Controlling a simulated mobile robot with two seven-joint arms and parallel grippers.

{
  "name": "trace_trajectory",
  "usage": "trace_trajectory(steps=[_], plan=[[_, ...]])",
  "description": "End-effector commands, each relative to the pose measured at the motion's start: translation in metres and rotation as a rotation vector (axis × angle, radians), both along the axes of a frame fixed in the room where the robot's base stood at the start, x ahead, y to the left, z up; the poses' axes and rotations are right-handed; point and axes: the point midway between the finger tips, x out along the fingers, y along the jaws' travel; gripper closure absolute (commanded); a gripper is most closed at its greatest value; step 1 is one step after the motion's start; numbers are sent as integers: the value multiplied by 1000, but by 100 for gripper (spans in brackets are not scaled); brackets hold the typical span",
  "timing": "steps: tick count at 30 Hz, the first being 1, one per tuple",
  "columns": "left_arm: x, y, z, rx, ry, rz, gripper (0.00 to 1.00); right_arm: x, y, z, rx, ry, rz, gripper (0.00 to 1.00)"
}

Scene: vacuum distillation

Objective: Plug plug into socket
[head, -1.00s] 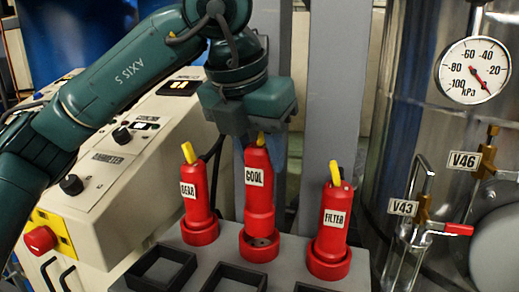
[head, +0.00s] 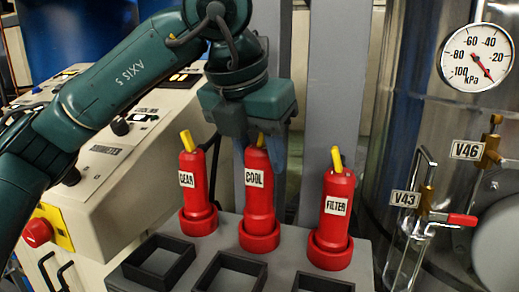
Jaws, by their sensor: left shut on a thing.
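The red plug labelled COOL (head: 260,204) stands upright in the middle red socket (head: 259,241), its lower end down inside the socket's rim. My left gripper (head: 261,150) points down from above and is shut on the top of this plug, around its yellow tip. Part of the far finger side is hidden behind the plug. My right gripper is not in view.
Red plugs stand in sockets on both sides: one with a hard-to-read label (head: 193,190) at left, FILTER (head: 336,213) at right. Black square frames (head: 230,272) lie in front on the grey panel. Valve V43 (head: 424,200) and a steel vessel are at right.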

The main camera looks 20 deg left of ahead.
Motion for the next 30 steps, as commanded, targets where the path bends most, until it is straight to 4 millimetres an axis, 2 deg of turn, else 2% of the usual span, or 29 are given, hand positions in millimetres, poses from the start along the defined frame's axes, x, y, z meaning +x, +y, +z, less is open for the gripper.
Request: trace_trajectory(steps=[23, 24, 30], plan=[[0, 0, -21, -1, -2, 1, 100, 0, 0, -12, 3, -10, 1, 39], [0, 0, -21, -1, -2, 1, 63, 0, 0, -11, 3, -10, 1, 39], [0, 0, -20, -1, -1, 1, 47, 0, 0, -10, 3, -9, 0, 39]])
